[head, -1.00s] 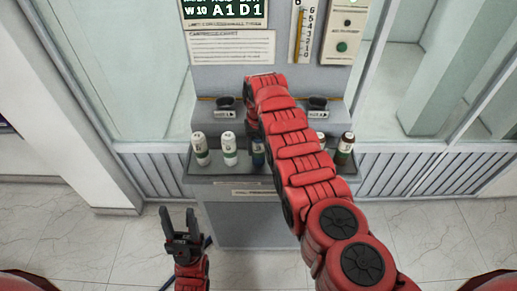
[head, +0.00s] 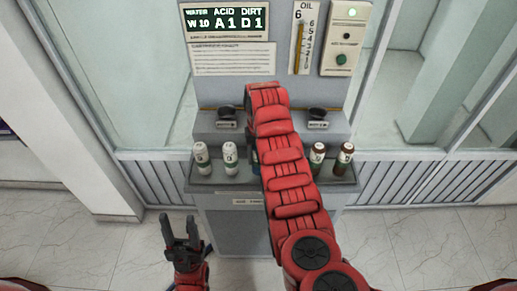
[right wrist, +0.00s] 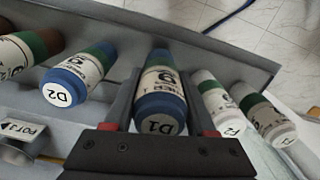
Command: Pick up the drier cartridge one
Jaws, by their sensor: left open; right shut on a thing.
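The cartridge marked D1 (right wrist: 160,108), with a blue cap and a green and white label, is between the fingers of my right gripper (right wrist: 162,78) in the right wrist view. The gripper is shut on it. I cannot tell whether its base touches the tray. In the head view my right arm hides that gripper and most of the cartridge. My left gripper (head: 180,222) is open and empty, low at the left in the head view, apart from the cabinet.
Two white-capped cartridges (head: 201,158) (head: 230,158) stand at the left of the tray (head: 222,184), and two brown-capped ones (head: 317,158) (head: 343,160) at the right. Two dark, labelled ports (head: 227,112) (head: 318,113) sit behind. A display panel (head: 227,20) is above.

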